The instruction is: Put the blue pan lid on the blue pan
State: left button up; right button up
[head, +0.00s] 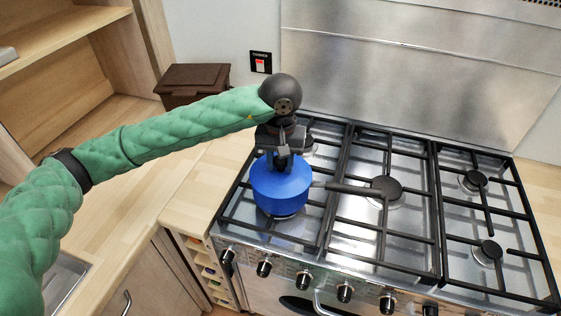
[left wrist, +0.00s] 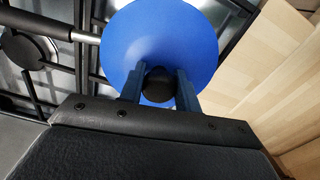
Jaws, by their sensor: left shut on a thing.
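The blue pan (head: 281,195) stands on the front left burner of the cooker, its dark handle (head: 345,188) pointing right. The blue pan lid (head: 272,166) is at the pan's top; no clear gap shows between them, and my gripper hides part of it. In the left wrist view the lid (left wrist: 150,30) is a blue disc with a black knob (left wrist: 157,85), and it covers the pan's opening. My left gripper (head: 284,163) points down over the pan and is shut on the lid's knob. My right gripper is in neither view.
The range cooker (head: 340,255) has black grates, several burners and front knobs. A wooden counter (head: 150,150) lies left of it, with a brown box (head: 192,84) at the back. A steel splashback (head: 400,80) rises behind. The grates right of the pan handle are clear.

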pick_arm(q)
jog(key=shift+s+f+b, duration=0.1)
jog(key=shift+f+b, duration=0.15)
jog(key=shift+b, duration=0.75)
dwell(1.7)
jog(key=o, duration=1)
jog(key=shift+o, duration=0.8)
jog(key=shift+r, duration=0.1)
